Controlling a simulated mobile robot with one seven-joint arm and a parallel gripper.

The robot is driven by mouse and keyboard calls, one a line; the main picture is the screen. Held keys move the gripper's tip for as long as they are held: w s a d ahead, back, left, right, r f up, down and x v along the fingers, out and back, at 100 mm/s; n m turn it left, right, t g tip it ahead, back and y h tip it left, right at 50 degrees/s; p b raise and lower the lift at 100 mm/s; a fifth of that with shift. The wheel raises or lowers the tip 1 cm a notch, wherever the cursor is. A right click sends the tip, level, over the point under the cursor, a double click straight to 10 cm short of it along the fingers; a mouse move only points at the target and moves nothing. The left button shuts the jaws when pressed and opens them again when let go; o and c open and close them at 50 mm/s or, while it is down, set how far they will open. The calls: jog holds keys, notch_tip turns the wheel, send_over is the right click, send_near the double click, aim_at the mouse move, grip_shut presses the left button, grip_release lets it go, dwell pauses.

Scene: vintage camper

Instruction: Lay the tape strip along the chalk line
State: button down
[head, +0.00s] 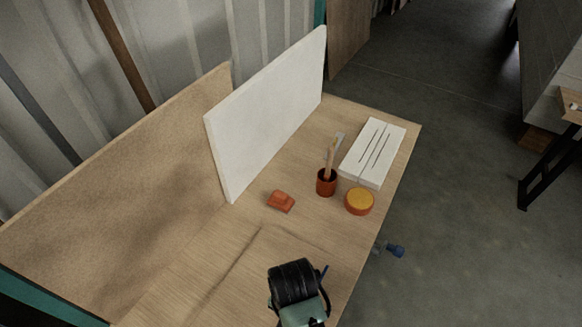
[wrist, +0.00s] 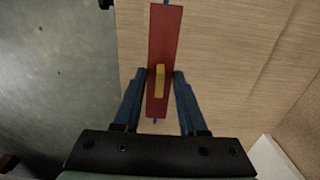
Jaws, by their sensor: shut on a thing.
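The tape strip (wrist: 165,40) is a long red band with a yellow grip tab (wrist: 160,80) on it, seen in the wrist view over the wooden table. Short blue marks, apparently the chalk line (wrist: 155,121), show just past both ends of the strip, and the strip runs in line with them. Its middle is hidden under the strip. My gripper (wrist: 160,76) has its blue fingers on either side of the tab and is shut on the strip by it. I cannot tell whether the strip touches the table. In the head view, my arm hides the strip and line.
On the table (head: 300,240) stand a white panel (head: 265,115), an orange-red block (head: 280,201), a reddish cup (head: 326,184) with tools, a yellow-topped round tin (head: 359,201) and a white slotted box (head: 373,153). A blue-ended fitting (head: 394,249) juts past the right edge.

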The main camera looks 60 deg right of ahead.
notch_tip(320, 180, down, 8)
jog(key=shift+r, duration=0.1)
dwell(0.4)
jog(key=shift+f, duration=0.25)
jog(key=shift+c, duration=2.3)
grip_release()
jog(key=shift+r, duration=0.1)
